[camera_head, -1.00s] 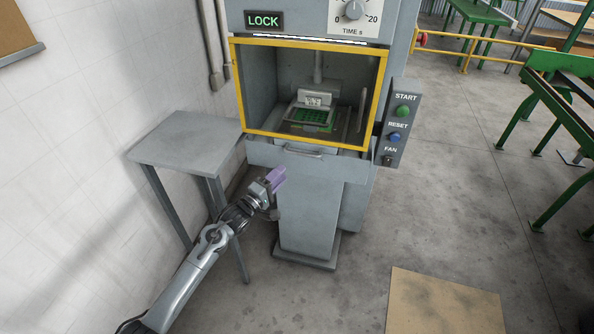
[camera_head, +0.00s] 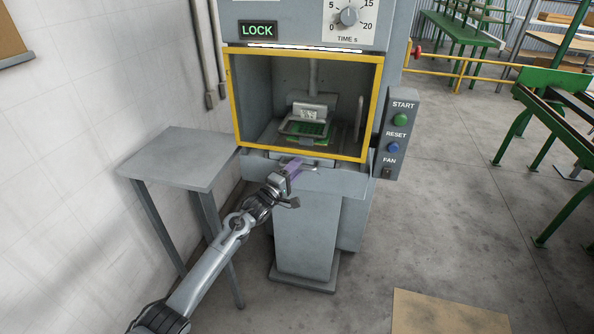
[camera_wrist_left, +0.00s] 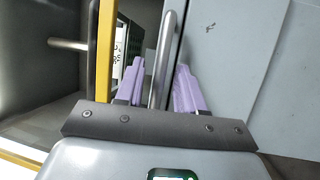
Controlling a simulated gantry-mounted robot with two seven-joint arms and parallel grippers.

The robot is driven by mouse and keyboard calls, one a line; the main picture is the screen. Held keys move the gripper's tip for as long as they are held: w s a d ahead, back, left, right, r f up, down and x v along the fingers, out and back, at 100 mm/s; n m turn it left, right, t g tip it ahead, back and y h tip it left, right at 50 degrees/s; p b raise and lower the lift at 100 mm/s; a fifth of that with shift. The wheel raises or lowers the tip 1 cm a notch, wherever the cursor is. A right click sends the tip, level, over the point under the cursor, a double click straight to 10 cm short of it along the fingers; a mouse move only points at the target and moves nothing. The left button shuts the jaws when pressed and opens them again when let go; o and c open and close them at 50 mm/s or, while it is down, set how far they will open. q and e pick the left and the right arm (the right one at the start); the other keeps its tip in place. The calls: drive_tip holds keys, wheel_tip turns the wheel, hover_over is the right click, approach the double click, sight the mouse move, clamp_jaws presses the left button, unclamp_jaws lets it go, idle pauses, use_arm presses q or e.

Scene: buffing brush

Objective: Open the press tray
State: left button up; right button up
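The press tray (camera_head: 342,180) is the grey drawer front below the yellow-framed opening of the press, and it looks closed. Its metal bar handle (camera_head: 311,168) is partly hidden by my left gripper (camera_head: 293,166). In the left wrist view, the two purple fingers of my left gripper (camera_wrist_left: 160,90) are open, one on each side of the handle bar (camera_wrist_left: 164,58). Gaps show between the bar and both fingers. The grey panel (camera_wrist_left: 222,55) fills the right of that view. My right gripper is in neither view.
The press has a lit LOCK sign (camera_head: 258,29) above and a button box (camera_head: 398,134) at its right. Inside the opening sits a green piece (camera_head: 309,129) under a metal frame. A grey side table (camera_head: 178,157) stands left, close to my left arm.

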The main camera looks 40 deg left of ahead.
use_arm(q)
drive_tip(key=shift+w+r, duration=0.1)
drive_tip(key=shift+w, duration=0.4)
drive_tip(key=shift+c, duration=0.3)
clamp_jaws()
